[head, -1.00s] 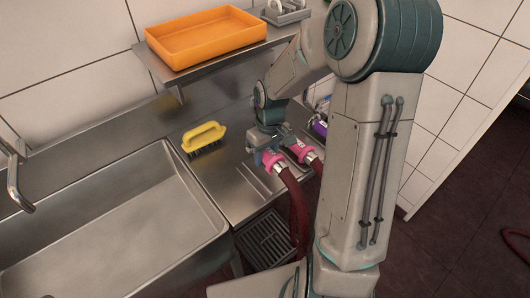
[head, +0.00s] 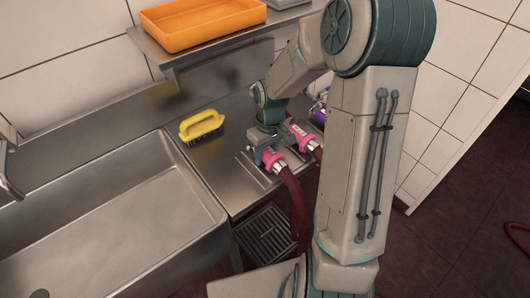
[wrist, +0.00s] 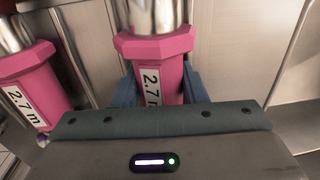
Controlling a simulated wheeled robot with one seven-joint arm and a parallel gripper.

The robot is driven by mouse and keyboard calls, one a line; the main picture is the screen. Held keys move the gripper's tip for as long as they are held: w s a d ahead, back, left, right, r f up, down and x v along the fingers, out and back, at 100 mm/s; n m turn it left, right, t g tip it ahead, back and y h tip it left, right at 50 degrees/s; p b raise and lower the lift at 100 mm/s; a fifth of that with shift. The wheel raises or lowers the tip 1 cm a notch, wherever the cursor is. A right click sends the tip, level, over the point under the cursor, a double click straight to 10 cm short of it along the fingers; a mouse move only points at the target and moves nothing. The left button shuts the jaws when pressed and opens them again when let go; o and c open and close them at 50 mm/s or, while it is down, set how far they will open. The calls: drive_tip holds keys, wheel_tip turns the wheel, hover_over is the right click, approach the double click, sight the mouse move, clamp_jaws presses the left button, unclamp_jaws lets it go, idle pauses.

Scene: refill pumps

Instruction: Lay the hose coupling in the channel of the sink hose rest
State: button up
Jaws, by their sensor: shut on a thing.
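My gripper (head: 265,150) is shut on a pink hose coupling (head: 274,161) above the steel drainboard. In the wrist view my gripper's blue fingers (wrist: 161,85) sit on both sides of this pink coupling (wrist: 155,52), which has a metal end and a "2.7" label. A dark red hose (head: 297,198) hangs from it over the front edge. Ridges on the drainboard (head: 247,163) beside it may be the hose rest. The gripper hides most of that, and I cannot tell whether the coupling touches it.
A second pink coupling (head: 299,134), labelled "2.7 m", lies close by; it also shows in the wrist view (wrist: 42,78). A yellow brush (head: 201,126) stands left of my gripper. A sink basin (head: 110,225) is at left, a shelf with an orange tray (head: 205,22) above.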

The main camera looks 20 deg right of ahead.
drive_tip(key=o, duration=1)
drive_tip(key=shift+f, duration=0.1)
drive_tip(key=o, duration=0.4)
drive_tip(key=shift+a, duration=0.15)
drive_tip(key=shift+c, duration=0.2)
drive_tip(key=shift+d, duration=0.2)
drive_tip(key=shift+r, duration=0.2)
drive_tip(key=shift+w+r+p, duration=0.2)
drive_tip(key=shift+r+p, duration=0.4)
wheel_tip(320, 180, up, 6)
drive_tip(key=p, duration=0.5)
drive_tip(key=shift+s+r, duration=0.1)
drive_tip(key=shift+r, duration=0.15)
